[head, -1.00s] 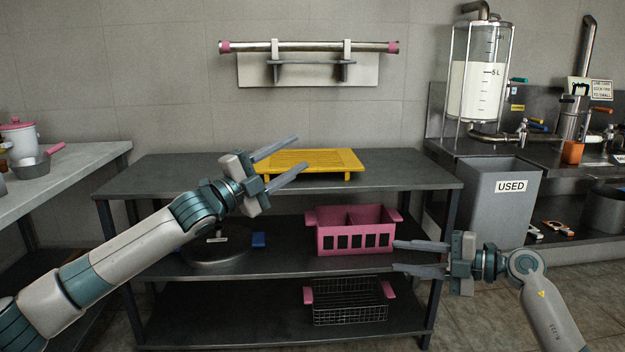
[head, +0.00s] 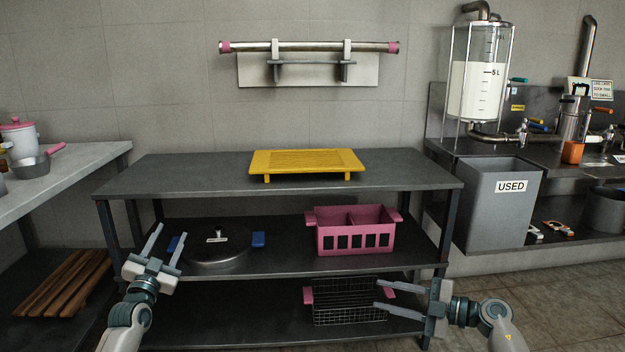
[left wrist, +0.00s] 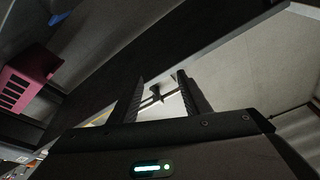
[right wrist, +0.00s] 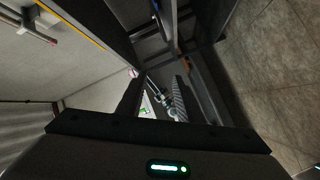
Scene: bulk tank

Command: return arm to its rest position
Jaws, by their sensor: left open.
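My left gripper (head: 168,236) is low at the left in the head view, in front of the shelf unit's left end. Its two fingers point up and stand apart with nothing between them. In the left wrist view its fingers (left wrist: 160,80) are also apart. My right gripper (head: 379,294) is at the lower right, in front of the unit's right side. Its fingers point left, stand apart and are empty; their tips overlap the right end of the wire basket (head: 348,312) in the picture. The right wrist view shows these fingers (right wrist: 160,80) apart too.
The shelf unit (head: 212,179) bears a yellow rack (head: 306,160) on top. A round lid (head: 218,248) and pink crate (head: 352,240) sit on its middle shelf. A grey bin (head: 497,220) marked USED stands right. A side table (head: 75,172) holds pots; a wooden slatted rack (head: 62,283) lies below.

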